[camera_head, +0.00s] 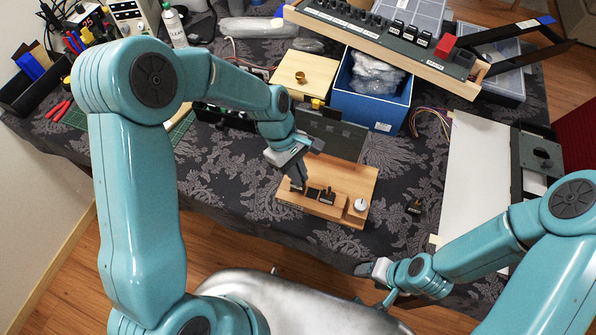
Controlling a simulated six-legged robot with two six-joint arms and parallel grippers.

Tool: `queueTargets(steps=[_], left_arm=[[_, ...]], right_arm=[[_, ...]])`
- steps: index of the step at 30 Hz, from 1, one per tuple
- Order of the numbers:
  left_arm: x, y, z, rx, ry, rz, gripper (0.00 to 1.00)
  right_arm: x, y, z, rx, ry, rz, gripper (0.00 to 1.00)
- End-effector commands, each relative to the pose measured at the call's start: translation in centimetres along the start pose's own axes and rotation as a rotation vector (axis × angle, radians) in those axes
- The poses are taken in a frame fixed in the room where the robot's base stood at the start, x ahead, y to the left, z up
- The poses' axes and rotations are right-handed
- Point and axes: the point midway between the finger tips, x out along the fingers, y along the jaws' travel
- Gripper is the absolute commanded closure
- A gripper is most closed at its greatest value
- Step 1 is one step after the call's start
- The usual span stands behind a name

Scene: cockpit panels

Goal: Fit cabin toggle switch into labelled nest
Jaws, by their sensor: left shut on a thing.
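A wooden board (347,178) lies on the table with a raised wooden block (338,209) along its front edge. The block carries dark square nests; an upright black switch (327,196) and a white round-topped part (361,204) are also on this fixture. My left gripper (297,184) points down at the left end of the block, shut on a small dark part that looks like the toggle switch. The fingers mostly hide it, and I cannot tell whether it is inside the nest. The labels are too small to read. My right gripper (372,269) is at the table's front edge, its fingers unclear.
A small black switch (416,207) stands on the cloth right of the board. Behind are a dark upright panel (332,134), a blue box (372,106) with wrapped items, a wooden box (305,75) and a long switch panel (390,38). A white panel (473,178) lies at right.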

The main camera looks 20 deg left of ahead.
Motion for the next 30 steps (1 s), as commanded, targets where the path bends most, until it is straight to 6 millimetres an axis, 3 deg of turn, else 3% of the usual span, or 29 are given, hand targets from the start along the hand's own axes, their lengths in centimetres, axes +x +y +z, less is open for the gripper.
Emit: queueTargets(steps=[29,30], left_arm=[[2.4,0.0,-1.0,0.000,0.000,0.000,1.00],[2.3,0.0,-0.9,0.000,0.000,0.000,0.79]], right_arm=[[1.8,0.6,0.0,0.000,0.000,0.000,0.41],[1.7,0.6,0.0,0.000,0.000,0.000,0.41]])
